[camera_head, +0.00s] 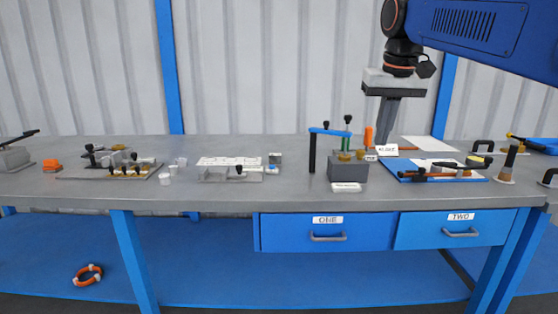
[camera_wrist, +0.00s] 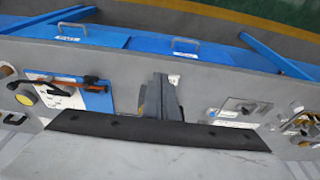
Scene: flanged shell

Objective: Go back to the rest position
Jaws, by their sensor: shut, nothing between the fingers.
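My gripper (camera_head: 384,122) points down above the right part of the grey workbench (camera_head: 250,205), in front of the corrugated wall in the head view. Its two fingers are together and nothing is between them. The shut fingers (camera_wrist: 168,100) also show in the wrist view, above the bench. My blue arm reaches in from the upper right of the head view. A grey block with a green and brass piece on top (camera_head: 347,172) stands left of the gripper. The blue board with tools (camera_head: 428,168) lies to its right. I cannot tell the exact height of the fingertips.
A white sheet fixture (camera_head: 230,172) and a plate with several small parts (camera_head: 110,172) lie further left. A blue-topped stand (camera_head: 312,150) rises beside the grey block. Upright handles (camera_head: 507,165) stand at right. Drawers ONE (camera_head: 328,236) and TWO (camera_head: 460,232) are shut. An orange ring (camera_head: 88,275) lies on the lower shelf.

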